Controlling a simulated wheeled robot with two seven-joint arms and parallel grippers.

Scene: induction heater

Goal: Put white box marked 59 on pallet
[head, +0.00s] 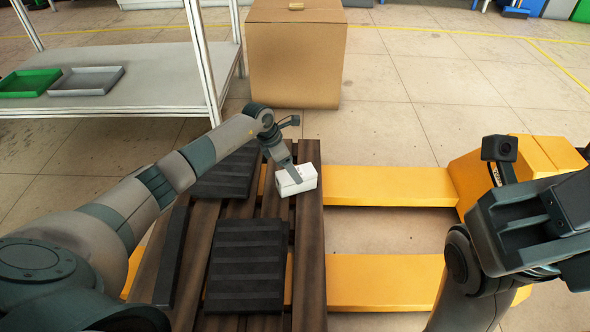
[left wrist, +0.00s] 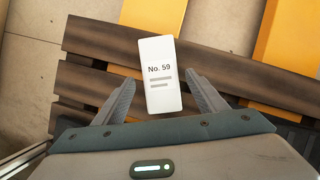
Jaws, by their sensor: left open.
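The white box (head: 296,180) rests on the brown slatted pallet (head: 312,240), near its far right corner. In the left wrist view the box (left wrist: 160,85) shows the print "No. 59" on its upper face, and pallet slats (left wrist: 225,65) lie beneath it. My left gripper (head: 290,172) is at the box. In the left wrist view its two fingers (left wrist: 162,98) stand apart on either side of the box's near part, with gaps visible. My right gripper (head: 500,165) is at the right of the head view, away from the box; its fingertips are not clear.
Dark ribbed pads (head: 246,268) lie on the pallet. A yellow pallet jack (head: 390,185) has its forks beneath the pallet. A large cardboard box (head: 295,60) stands behind. A shelf table at the left holds a green tray (head: 28,83) and a grey tray (head: 87,81).

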